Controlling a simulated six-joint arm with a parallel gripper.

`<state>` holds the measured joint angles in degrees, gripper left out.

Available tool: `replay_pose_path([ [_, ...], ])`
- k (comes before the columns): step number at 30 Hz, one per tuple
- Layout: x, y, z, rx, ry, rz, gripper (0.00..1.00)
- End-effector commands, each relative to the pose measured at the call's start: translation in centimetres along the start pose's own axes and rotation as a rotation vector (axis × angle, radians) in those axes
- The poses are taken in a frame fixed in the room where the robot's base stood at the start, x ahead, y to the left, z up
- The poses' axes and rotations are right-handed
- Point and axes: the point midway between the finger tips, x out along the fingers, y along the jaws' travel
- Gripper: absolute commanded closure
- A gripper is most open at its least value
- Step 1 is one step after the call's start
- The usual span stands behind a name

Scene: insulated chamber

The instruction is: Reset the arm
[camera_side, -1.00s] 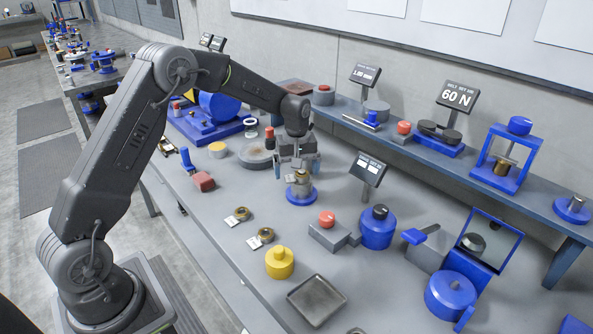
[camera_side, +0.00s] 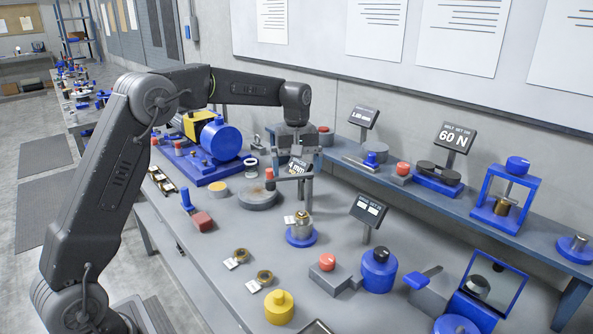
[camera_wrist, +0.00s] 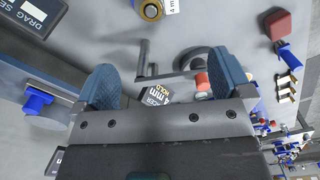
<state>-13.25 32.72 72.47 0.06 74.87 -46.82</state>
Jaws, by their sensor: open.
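My gripper (camera_side: 297,146) is raised above the bench, open and with nothing seen between its fingers. In the wrist view its two blue-padded fingers (camera_wrist: 164,80) are spread wide apart. Below it in the side view, a brass part (camera_side: 301,226) with a small tag sits on a round blue base (camera_side: 300,238). A brass part with a tag also shows at the top edge of the wrist view (camera_wrist: 152,9). My gripper is clear of it. A small sign reading 4 mm (camera_side: 300,166) stands just below my gripper; it shows between the fingers in the wrist view (camera_wrist: 157,95).
A grey post with an arm (camera_side: 308,190) stands close under my gripper. A display (camera_side: 369,209) and a blue cylinder (camera_side: 379,270) are nearer the camera. A large blue drum device (camera_side: 221,142) stands left. The back shelf (camera_side: 425,185) carries several fixtures. Air above the bench is clear.

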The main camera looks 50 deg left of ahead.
Motion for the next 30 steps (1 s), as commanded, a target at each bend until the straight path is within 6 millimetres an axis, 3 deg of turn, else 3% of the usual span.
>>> replay_pose_path([
  [5,-1.1,-0.4,1.0,0.035,0.013,0.014,0.03],
  [8,-3.2,-1.4,3.1,0.112,0.041,0.041,0.03],
  [12,-6.3,-4.0,7.5,0.272,0.098,0.091,0.03],
  [18,-8.8,-8.9,14.0,0.511,0.195,0.157,0.03],
  [23,-8.7,-13.2,18.8,0.698,0.279,0.201,0.03],
  [30,-6.4,-18.7,24.0,0.933,0.398,0.247,0.03],
])
